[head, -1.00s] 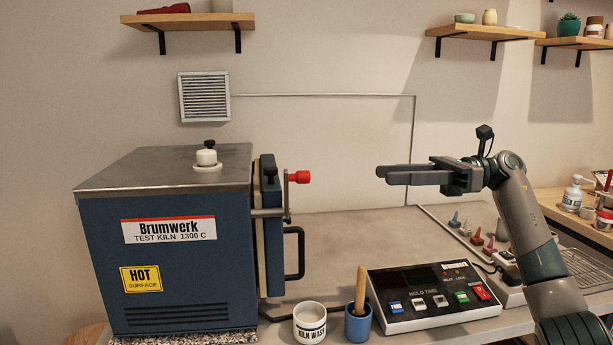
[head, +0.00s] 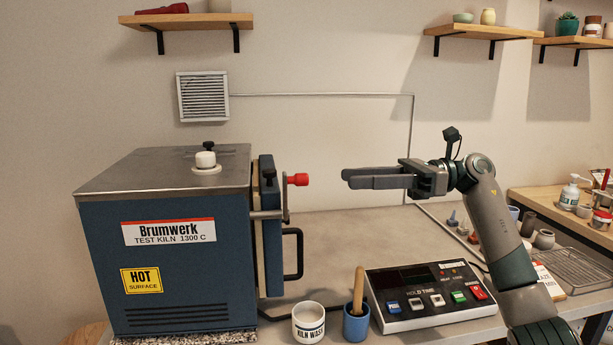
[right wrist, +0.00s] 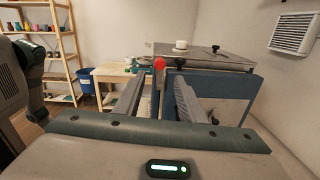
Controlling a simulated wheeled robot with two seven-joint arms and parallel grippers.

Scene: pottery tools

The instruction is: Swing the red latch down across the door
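The red latch knob (head: 298,180) sits at the top of a grey lever that stands upright at the edge of the kiln door (head: 270,235). The door stands against the front of the blue kiln (head: 170,250), with a black handle (head: 299,255) below the latch. My right gripper (head: 346,178) is open and empty, to the right of the knob at about its height, with clear space between them. In the right wrist view, the red knob (right wrist: 159,64) shows beyond and between the spread fingers (right wrist: 157,88). My left gripper is out of view.
A control box (head: 430,296) with coloured buttons lies on the bench below my right arm. A white kiln wash cup (head: 309,325) and a blue cup with a wooden tool (head: 356,325) stand at the front edge.

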